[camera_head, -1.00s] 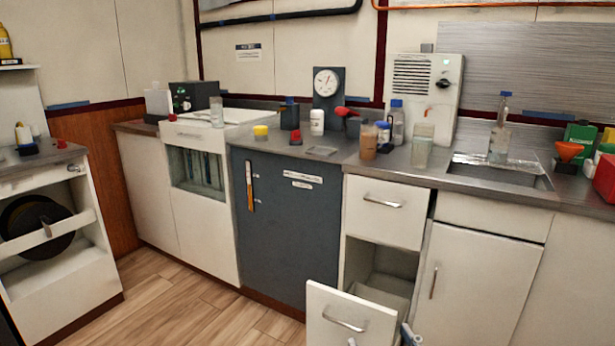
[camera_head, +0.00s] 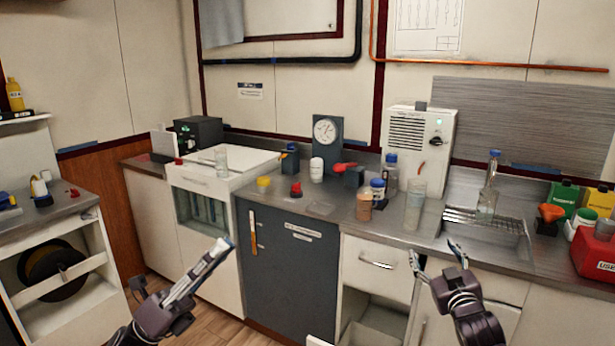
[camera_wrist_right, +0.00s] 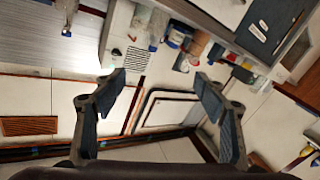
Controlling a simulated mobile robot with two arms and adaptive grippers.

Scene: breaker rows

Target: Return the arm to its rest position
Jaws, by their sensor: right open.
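My right gripper (camera_head: 436,256) is raised in front of the counter, below the sink area in the head view. It is open, its two fingers apart with nothing between them. In the right wrist view, the fingers (camera_wrist_right: 163,88) are also spread and empty. My left gripper (camera_head: 205,268) is at the lower left, in front of the white cabinet with the glass front. Its pale, long fingers point up and right; I cannot tell whether they are open or shut, or whether they hold something.
The steel counter (camera_head: 290,209) carries a glass cylinder (camera_head: 415,205), a brown jar (camera_head: 364,207), a yellow cup (camera_head: 264,184) and a bottle by the sink (camera_head: 487,200). A drawer stack (camera_head: 376,262) stands below, its lower part open. Some wooden floor shows.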

